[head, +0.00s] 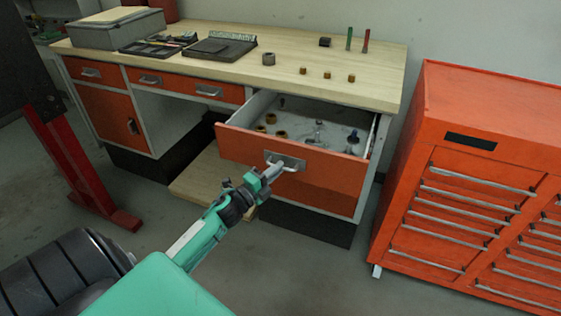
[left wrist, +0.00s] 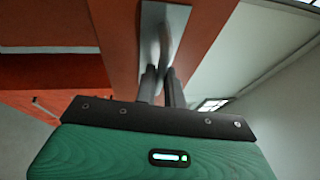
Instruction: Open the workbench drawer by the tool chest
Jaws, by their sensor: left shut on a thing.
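The workbench drawer (head: 240,144) by the tool chest has an orange front and stands pulled out, with its grey inside showing. Several small brass-coloured fittings and a few grey parts lie in it. My left gripper (head: 272,172) is shut on the drawer's metal handle (head: 288,163). In the left wrist view the two dark fingers of the left gripper (left wrist: 161,82) close around the handle (left wrist: 164,40). The orange tool chest (head: 465,140) stands to the right of the drawer. My right gripper is not in view.
The workbench top (head: 300,55) holds a tray, a dark flat case, a grey box, small fittings and two upright thin tools. Two smaller drawers (head: 208,91) at left are shut. A red post base (head: 75,165) stands at left. Floor is clear between bench and chest.

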